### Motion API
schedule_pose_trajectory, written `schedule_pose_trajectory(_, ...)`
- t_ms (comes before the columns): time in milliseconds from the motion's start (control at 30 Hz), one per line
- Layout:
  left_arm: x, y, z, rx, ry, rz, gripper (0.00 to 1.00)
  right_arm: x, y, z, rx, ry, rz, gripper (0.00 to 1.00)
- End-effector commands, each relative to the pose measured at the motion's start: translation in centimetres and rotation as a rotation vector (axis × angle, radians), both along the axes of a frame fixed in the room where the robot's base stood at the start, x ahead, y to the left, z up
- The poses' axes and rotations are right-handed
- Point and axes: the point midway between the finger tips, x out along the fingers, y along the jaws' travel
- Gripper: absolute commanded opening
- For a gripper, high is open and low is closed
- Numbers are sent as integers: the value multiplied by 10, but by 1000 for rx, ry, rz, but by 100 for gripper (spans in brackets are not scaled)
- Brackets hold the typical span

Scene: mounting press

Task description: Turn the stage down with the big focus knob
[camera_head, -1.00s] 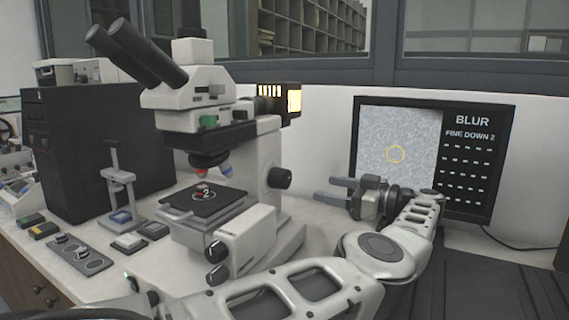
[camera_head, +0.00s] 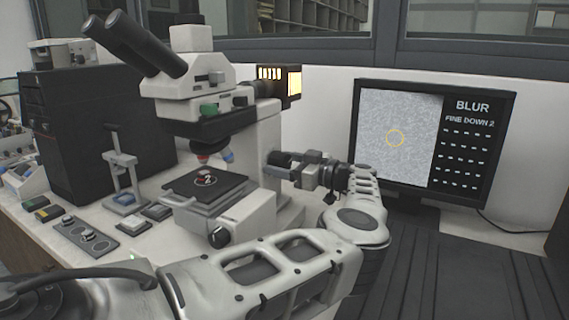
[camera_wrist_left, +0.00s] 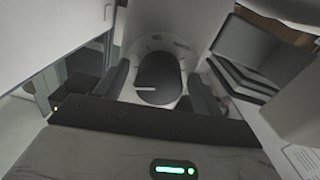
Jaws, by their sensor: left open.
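The microscope (camera_head: 205,90) stands on the bench in the head view, with its dark stage (camera_head: 186,188) bearing a slide marked 2 (camera_head: 205,180). My left gripper (camera_head: 283,166) is open at the right side of the microscope, with its fingers at the big focus knob, which they largely hide there. In the left wrist view the round dark knob (camera_wrist_left: 157,88) with a white mark lies between the two spread finger pads (camera_wrist_left: 158,90). Gaps show on both sides of the knob. My right gripper is not in view.
A monitor (camera_head: 510,150) at the right reads BLUR and FINE DOWN 2. A black cabinet (camera_head: 90,135), a small stand (camera_head: 122,170) and a control strip (camera_head: 85,237) are left of the microscope. A smaller knob (camera_head: 219,238) is on the near side of the base.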

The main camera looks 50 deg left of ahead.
Motion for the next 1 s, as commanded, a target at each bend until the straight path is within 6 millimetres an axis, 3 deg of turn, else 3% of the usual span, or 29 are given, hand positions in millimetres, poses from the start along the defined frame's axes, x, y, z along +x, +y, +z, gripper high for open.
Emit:
schedule_pose_trajectory(33, 0, 0, 0, 0, 0, 0, 68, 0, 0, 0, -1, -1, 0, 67)
schedule_pose_trajectory(200, 0, 0, 0, 0, 0, 1, 23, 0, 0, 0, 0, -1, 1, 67)
schedule_pose_trajectory(567, 0, 0, -2, 15, -44, 1, 23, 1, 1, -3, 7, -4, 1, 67)
schedule_pose_trajectory(1000, 0, 0, -3, 106, -328, 1, 23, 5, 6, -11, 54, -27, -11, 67)
